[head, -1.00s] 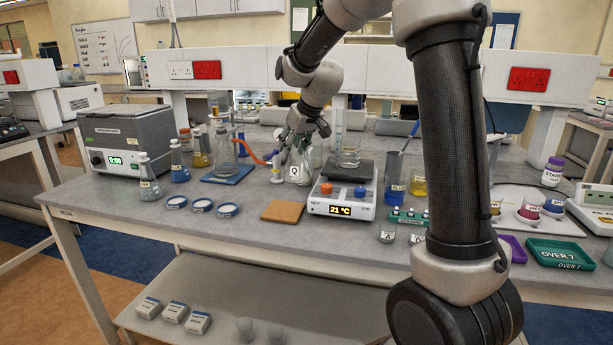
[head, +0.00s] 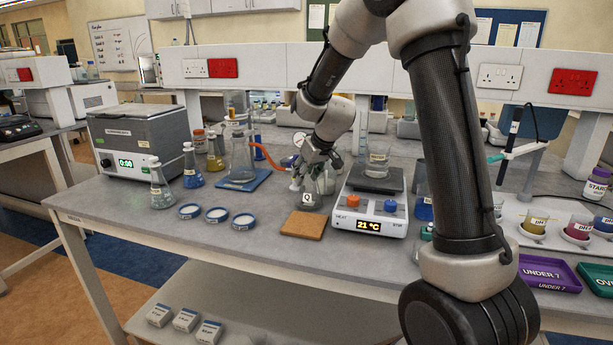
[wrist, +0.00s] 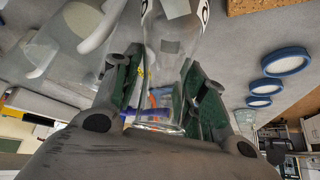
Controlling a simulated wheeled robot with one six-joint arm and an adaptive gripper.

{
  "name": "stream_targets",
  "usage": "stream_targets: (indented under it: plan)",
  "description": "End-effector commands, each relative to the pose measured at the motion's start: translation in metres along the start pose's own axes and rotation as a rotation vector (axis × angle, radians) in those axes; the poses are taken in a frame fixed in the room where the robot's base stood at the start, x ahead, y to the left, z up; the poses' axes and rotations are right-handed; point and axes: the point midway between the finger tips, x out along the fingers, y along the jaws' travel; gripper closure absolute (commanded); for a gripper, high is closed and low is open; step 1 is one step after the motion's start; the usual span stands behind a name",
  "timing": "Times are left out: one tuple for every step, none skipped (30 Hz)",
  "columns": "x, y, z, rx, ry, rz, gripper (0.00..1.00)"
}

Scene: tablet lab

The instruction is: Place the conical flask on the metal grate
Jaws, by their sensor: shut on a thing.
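The clear glass conical flask (head: 308,200), with a white label reading Q, hangs below my gripper (head: 314,172) just behind a brown cork mat. In the wrist view, the flask (wrist: 172,62) lies between the two green-padded fingers of my gripper (wrist: 160,95), which are shut on its neck. I cannot tell whether its base touches the bench. I cannot make out a metal grate with certainty. A hotplate (head: 371,217) reading 21 °C stands just right of the flask, with a beaker (head: 377,163) on its dark top plate (head: 375,181).
The cork mat (head: 304,226) is bare. Another clear glass vessel (head: 326,180) stands close behind the held flask. Several blue-rimmed dishes (head: 216,215) lie front left.

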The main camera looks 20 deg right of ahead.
Motion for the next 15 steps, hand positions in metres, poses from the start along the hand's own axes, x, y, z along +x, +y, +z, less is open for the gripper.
stream_targets:
  plan:
    - [0.0054,0.0004,0.0035,0.002,-0.001,0.001,0.84]
    - [0.0068,0.0005,0.0042,0.001,0.000,0.001,0.84]
    - [0.0074,0.0005,0.0045,0.000,0.001,0.001,0.84]
    - [0.0073,0.0005,0.0043,0.000,0.002,0.001,0.84]
    - [0.0071,0.0004,0.0042,0.000,0.002,0.001,0.84]
    - [0.0070,0.0004,0.0042,0.000,0.002,0.001,0.84]
    - [0.0070,0.0004,0.0042,0.000,0.002,0.001,0.84]
    - [0.0070,0.0004,0.0042,0.000,0.002,0.001,0.84]
    - [0.0072,0.0004,0.0044,0.000,0.001,0.001,0.84]
    - [0.0077,0.0004,0.0047,0.000,0.001,0.001,0.84]
    - [0.0076,0.0004,0.0047,0.000,0.001,0.001,0.53]
    - [0.0075,0.0004,0.0047,0.000,0.001,0.001,0.45]
    - [0.0075,0.0004,0.0047,0.000,0.001,0.001,0.40]
    - [0.0075,0.0004,0.0047,0.000,0.001,0.001,0.37]
    - [0.0075,0.0003,0.0046,0.000,0.001,0.001,0.37]
